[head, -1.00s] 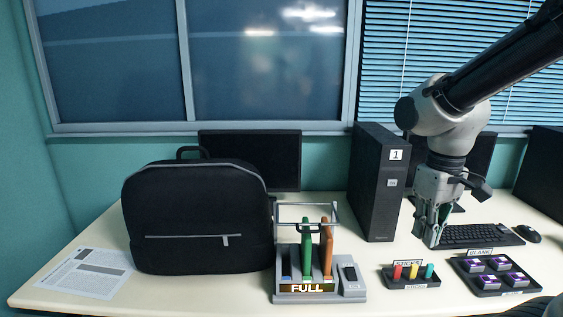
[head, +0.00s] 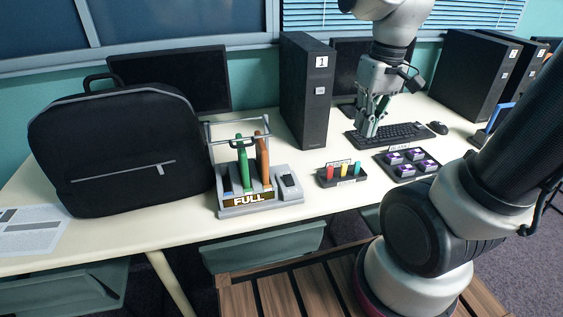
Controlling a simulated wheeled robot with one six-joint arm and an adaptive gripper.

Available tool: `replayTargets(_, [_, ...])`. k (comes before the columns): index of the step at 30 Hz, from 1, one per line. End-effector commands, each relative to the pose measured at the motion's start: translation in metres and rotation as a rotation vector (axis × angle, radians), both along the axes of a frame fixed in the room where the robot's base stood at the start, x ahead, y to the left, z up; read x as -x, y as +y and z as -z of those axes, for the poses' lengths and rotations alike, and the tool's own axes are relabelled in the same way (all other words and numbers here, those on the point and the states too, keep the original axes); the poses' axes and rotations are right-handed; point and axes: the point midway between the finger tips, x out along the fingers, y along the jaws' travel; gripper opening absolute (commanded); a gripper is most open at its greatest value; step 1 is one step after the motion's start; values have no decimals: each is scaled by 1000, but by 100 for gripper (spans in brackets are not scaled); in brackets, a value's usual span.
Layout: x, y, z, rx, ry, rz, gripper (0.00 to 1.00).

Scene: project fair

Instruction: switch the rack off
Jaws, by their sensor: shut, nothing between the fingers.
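The rack (head: 262,199) is a small grey stand on the table, left of centre, with a wire frame above it and a sign reading FULL on its front. A green board (head: 243,165) and an orange board (head: 263,160) stand upright in its slots. A dark rocker switch (head: 289,181) sits on the block at the rack's right side; I cannot tell its setting. My gripper (head: 368,132) is shut and empty, pointing down above the table near the keyboard, to the right of the rack and apart from it.
A black backpack (head: 120,150) stands close to the rack's left. A computer tower (head: 305,95) stands behind it. A holder of coloured sticks (head: 342,176) and a tray of purple-topped pieces (head: 408,165) lie to the right. A keyboard (head: 390,135) lies behind them.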

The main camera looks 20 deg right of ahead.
Motion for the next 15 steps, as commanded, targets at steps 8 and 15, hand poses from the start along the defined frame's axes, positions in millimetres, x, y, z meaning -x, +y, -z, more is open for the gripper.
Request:
replayTargets(8, [-89,57,79,-118,80,-481,0])
replayTargets(15, [-155,93,111,-166,-103,-1013,0])
